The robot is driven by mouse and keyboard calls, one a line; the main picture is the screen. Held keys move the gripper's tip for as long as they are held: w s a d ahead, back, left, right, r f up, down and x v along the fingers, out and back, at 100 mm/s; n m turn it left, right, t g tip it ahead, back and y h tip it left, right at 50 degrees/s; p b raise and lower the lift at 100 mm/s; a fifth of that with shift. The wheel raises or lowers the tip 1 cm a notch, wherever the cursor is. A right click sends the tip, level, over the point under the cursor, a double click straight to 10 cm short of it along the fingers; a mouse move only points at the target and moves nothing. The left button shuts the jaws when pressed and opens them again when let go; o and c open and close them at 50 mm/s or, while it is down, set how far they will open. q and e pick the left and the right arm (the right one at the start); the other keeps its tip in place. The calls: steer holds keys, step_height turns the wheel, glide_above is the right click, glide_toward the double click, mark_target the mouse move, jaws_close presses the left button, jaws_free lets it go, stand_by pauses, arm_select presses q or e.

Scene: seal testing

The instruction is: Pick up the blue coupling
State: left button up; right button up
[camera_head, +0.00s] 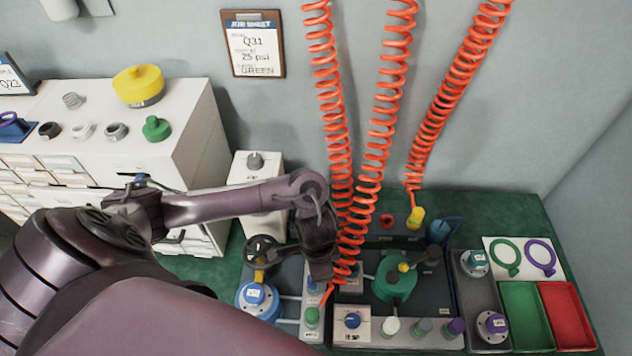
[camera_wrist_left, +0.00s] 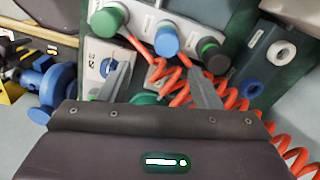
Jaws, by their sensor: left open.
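The blue coupling (camera_wrist_left: 167,40) is a rounded blue cap standing on a pale strip, between a green-capped one (camera_wrist_left: 108,20) and a dark one (camera_wrist_left: 210,55). In the head view only a small blue part (camera_head: 312,283) shows, just below my left gripper (camera_head: 320,270). In the wrist view my left gripper (camera_wrist_left: 160,75) is open, its fingers apart with nothing held. The blue coupling lies beyond the fingertips, apart from them. My right gripper is not in view.
Red coiled hoses (camera_head: 380,130) hang beside my left gripper and cross its wrist view. A white box with a blue knob (camera_head: 352,320) and a green round fixture (camera_head: 397,280) stand right of the strip. Green and red trays (camera_head: 567,315) lie far right.

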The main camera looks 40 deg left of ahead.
arm_select(q)
steer(key=shift+w+a+f, duration=0.15)
steer(key=shift+a+f, duration=0.35)
steer(key=shift+a, duration=0.05)
steer(key=shift+f+b, duration=0.25)
steer(key=shift+b, duration=0.05)
steer(key=f, duration=0.2)
steer(key=f+b, duration=0.1)
steer(key=shift+s+f, duration=0.3)
steer(key=shift+f, duration=0.1)
step_height(320, 180, down, 2)
steer(key=shift+w+f+b, duration=0.1)
steer(key=shift+w+b, duration=0.05)
steer(key=shift+b, duration=0.2)
steer(key=shift+f, duration=0.3)
steer(key=shift+c, duration=1.3)
steer(key=c, duration=0.7)
steer(key=shift+c, duration=0.8)
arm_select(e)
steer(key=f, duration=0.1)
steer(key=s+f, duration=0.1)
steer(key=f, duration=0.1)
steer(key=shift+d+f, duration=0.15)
arm_select(q)
steer(key=shift+r, duration=0.15)
